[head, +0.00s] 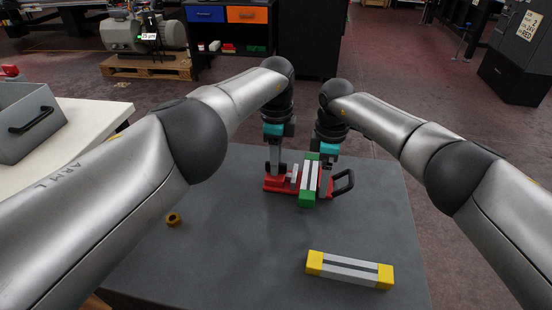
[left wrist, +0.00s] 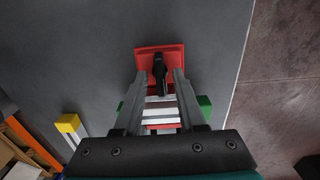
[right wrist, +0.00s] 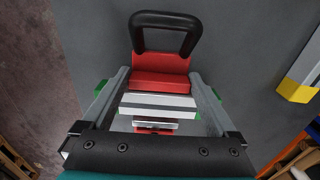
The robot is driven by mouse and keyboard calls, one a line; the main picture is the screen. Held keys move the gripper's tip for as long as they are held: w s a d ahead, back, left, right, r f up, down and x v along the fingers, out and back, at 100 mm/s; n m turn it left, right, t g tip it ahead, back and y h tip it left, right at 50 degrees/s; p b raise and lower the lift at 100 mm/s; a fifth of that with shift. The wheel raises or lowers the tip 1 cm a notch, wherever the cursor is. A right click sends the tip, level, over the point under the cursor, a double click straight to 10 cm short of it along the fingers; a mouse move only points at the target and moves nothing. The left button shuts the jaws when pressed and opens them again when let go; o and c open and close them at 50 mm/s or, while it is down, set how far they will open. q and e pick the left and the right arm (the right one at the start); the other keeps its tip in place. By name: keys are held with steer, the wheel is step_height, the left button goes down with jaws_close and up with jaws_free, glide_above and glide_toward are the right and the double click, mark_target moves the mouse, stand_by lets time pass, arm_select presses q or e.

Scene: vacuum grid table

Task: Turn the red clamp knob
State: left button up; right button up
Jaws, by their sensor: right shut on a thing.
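The red clamp (head: 276,184) stands on the grey table, with a black loop handle (head: 344,182) at its right. A silver bar with green ends (head: 308,199) lies across it. My right gripper (right wrist: 160,74) is shut on the clamp's red body (right wrist: 160,84), just short of the handle. The clamp's middle is partly hidden by the bar.
A silver bar with yellow ends (head: 349,270) lies at the table's front right. A brass-coloured nut (head: 173,219) lies at the left. The grey table (head: 230,255) is clear between them. A white bench with a grey bin (head: 28,125) stands at the far left.

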arm_select(q)
jaws_close()
steer(key=shift+m, duration=0.3)
stand_by(0.3)
